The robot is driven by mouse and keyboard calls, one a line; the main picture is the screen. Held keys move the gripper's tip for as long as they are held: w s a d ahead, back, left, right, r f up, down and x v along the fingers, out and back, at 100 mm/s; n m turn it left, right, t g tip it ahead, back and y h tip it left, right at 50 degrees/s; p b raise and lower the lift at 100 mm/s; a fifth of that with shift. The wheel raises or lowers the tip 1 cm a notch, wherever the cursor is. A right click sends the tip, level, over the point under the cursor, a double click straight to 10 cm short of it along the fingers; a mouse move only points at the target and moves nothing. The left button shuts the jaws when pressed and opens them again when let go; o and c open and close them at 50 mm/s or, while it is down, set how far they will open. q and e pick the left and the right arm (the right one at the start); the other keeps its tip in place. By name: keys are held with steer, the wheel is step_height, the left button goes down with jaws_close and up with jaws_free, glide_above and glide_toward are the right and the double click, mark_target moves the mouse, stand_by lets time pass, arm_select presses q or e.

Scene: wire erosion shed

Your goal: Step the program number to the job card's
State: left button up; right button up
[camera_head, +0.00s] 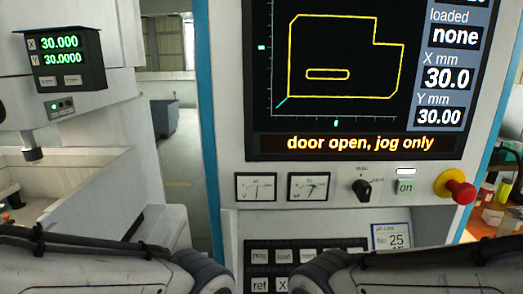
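The machine's screen (350,70) shows a yellow part outline, "loaded none", X 30.0, Y 30.00 and the line "door open, jog only". A readout at its top right is cut off by the picture edge, so its number cannot be read. The job card (392,242) stands at the lower right of the panel; I read "No" and what looks like 25, with its lower part hidden by my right arm. The keypad (283,257) has keys marked "prog", "load", "ref" and "X"; my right arm covers several others. Both arms show at the bottom, but neither gripper's fingers are in view.
Below the screen are two dial meters (256,187), a black selector knob (362,188), an "on" button (405,187) and a red emergency stop (455,187). A small X/Y readout (60,55) hangs at left above the tank (80,200). A cluttered bench stands at far right.

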arm_select(q)
steer(key=shift+a, duration=0.25)
steer(key=shift+c, duration=0.4)
jaws_close()
steer(key=shift+d, duration=0.1)
stand_by(0.9)
